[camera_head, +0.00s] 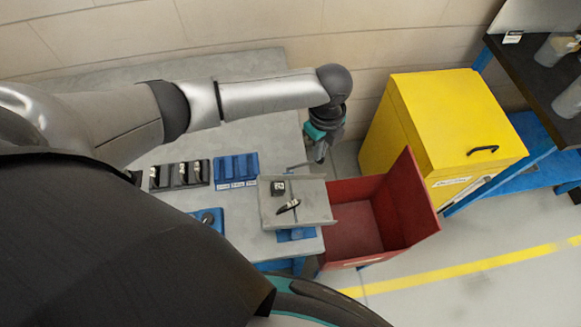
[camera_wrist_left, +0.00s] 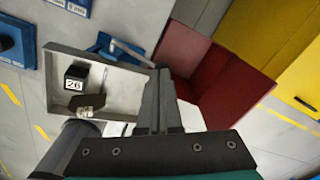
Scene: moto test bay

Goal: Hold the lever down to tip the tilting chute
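The tilting chute (camera_head: 312,215) is a shallow grey tray at the table's right end. It holds a black block (camera_head: 278,188) and a small black-and-silver part (camera_head: 288,206). In the left wrist view the chute (camera_wrist_left: 112,123) shows the block (camera_wrist_left: 76,78) labelled 26. The lever (camera_wrist_left: 130,52) is a thin grey rod by the chute's edge, with blue parts near its base. My left gripper (camera_head: 320,155) is at the lever's end, fingers together. In the left wrist view its fingertips (camera_wrist_left: 159,72) are close to the rod's end; I cannot tell if they touch. My right gripper is not in view.
An open red bin (camera_head: 352,232) stands right of the chute. A yellow cabinet (camera_head: 440,120) is behind it. Black holders (camera_head: 180,176) and a blue rack (camera_head: 236,168) sit left on the grey table (camera_head: 255,130). A dark bench (camera_head: 540,70) is far right.

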